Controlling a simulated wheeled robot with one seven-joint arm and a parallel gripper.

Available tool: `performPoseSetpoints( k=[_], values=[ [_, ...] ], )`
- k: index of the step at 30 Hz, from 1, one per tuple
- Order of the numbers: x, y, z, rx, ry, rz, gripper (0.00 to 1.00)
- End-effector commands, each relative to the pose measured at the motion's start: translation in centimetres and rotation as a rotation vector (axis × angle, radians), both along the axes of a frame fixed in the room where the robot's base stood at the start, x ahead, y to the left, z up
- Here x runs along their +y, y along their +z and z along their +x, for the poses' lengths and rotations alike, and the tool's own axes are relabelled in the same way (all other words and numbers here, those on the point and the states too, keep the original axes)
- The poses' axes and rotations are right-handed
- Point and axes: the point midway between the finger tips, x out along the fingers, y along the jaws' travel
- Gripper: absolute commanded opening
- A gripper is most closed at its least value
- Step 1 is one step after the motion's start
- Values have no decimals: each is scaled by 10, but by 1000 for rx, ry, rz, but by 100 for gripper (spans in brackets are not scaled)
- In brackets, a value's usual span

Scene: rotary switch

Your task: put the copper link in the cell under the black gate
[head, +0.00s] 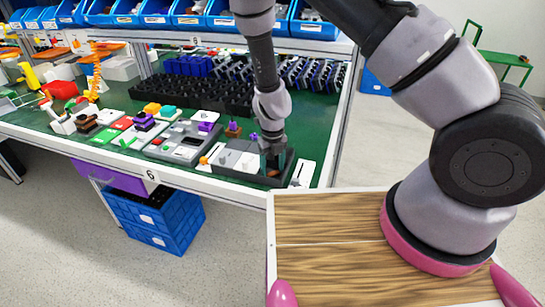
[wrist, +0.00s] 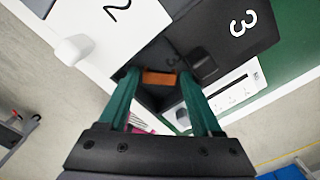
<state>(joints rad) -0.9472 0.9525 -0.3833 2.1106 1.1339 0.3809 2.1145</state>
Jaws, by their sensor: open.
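The copper link (wrist: 158,78) is a small orange-brown block inside a dark open cell (wrist: 150,98) in the wrist view. It also shows low at my gripper's tip in the head view (head: 272,172). My gripper (wrist: 158,76) is open, its teal fingers reaching into the cell on either side of the link. Whether they touch it I cannot tell. The black gate (wrist: 222,30), marked 3, lies beside the cell at upper right, with a dark knob (wrist: 203,63).
A white panel marked 2 (wrist: 105,25) with a white knob (wrist: 71,50) adjoins the cell. A white scale strip (wrist: 236,88) lies beside the box. Black racks (head: 180,95) and other fixtures (head: 185,143) crowd the green bench; its front edge is close.

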Motion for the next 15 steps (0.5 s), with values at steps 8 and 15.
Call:
performPoseSetpoints(
  k=[8,15],
  values=[
    [2,56,0,-3,3,3,66],
    [1,99,0,-2,3,1,66]
  ],
)
